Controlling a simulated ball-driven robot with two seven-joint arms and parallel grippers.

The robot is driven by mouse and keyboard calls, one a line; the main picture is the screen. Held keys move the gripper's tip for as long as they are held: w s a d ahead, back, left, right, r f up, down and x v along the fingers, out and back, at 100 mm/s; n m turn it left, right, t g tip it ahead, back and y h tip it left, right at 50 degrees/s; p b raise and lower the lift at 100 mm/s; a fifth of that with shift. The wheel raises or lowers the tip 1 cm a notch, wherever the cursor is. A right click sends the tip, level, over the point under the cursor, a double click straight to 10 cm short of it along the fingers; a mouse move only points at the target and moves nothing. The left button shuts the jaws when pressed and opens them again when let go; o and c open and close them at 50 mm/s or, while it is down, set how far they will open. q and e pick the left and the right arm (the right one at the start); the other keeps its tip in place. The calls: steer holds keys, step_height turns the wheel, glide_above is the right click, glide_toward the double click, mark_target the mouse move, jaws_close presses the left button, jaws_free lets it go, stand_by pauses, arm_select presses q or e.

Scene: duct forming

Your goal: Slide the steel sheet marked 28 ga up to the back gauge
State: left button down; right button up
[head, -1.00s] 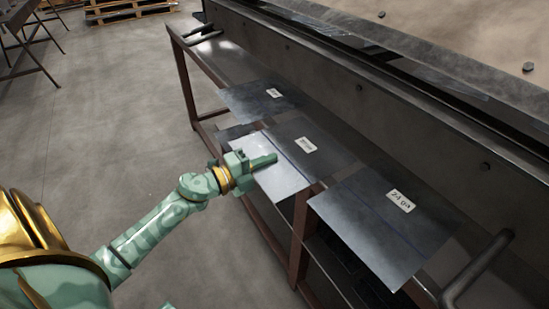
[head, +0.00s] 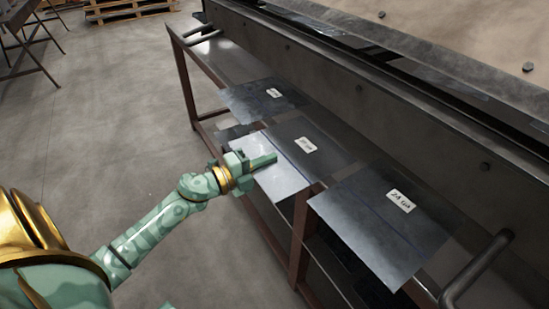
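Three steel sheets with white labels lie in a row on the bench. The near sheet (head: 375,225) has a label that seems to read 24 ga. The labels of the middle sheet (head: 320,155) and the far sheet (head: 250,100) are too small to read surely, so I cannot tell which is 28 ga. The middle sheet has a blue line across it and a bright front part. My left gripper (head: 268,161) is over that front part; its fingers look close together, but I cannot tell whether they grip the edge. My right gripper is out of view.
A long dark machine beam (head: 380,110) runs behind the sheets. A bent handle (head: 480,268) stands out at the lower right, and another bar (head: 203,38) lies at the bench's far end. Open floor (head: 110,130) is at the left, with a wooden pallet (head: 125,9) beyond.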

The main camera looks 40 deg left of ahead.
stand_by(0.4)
arm_select(q)
steer(key=shift+r+p, duration=0.7)
steer(key=p+v, duration=0.1)
steer(key=v, duration=1.9)
steer(key=shift+f, duration=0.1)
